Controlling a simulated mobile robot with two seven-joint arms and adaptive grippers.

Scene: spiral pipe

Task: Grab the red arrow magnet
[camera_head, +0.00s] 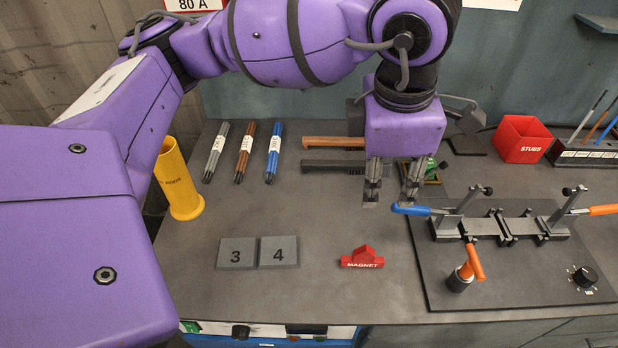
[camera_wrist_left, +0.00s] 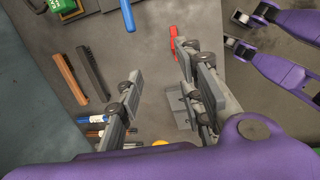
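The red arrow magnet (camera_head: 362,258), labelled MAGNET, lies on the grey bench near its front edge, its point facing the back. It also shows as a small red piece in the left wrist view (camera_wrist_left: 173,40). My left gripper (camera_head: 391,197) points down, behind and slightly right of the magnet in the head view, apart from it. Its two fingers are spread and empty, as the left wrist view also shows (camera_wrist_left: 160,64). My right gripper (camera_wrist_left: 250,32) shows only at the upper right of the left wrist view, with its two fingers apart.
Plates marked 3 (camera_head: 237,253) and 4 (camera_head: 278,252) lie left of the magnet. A fixture board (camera_head: 510,280) with clamps and a blue handle (camera_head: 411,209) stands right. Rod bundles, two brushes (camera_head: 334,142) and a red STUBS bin (camera_head: 522,139) are behind. Bench around the magnet is clear.

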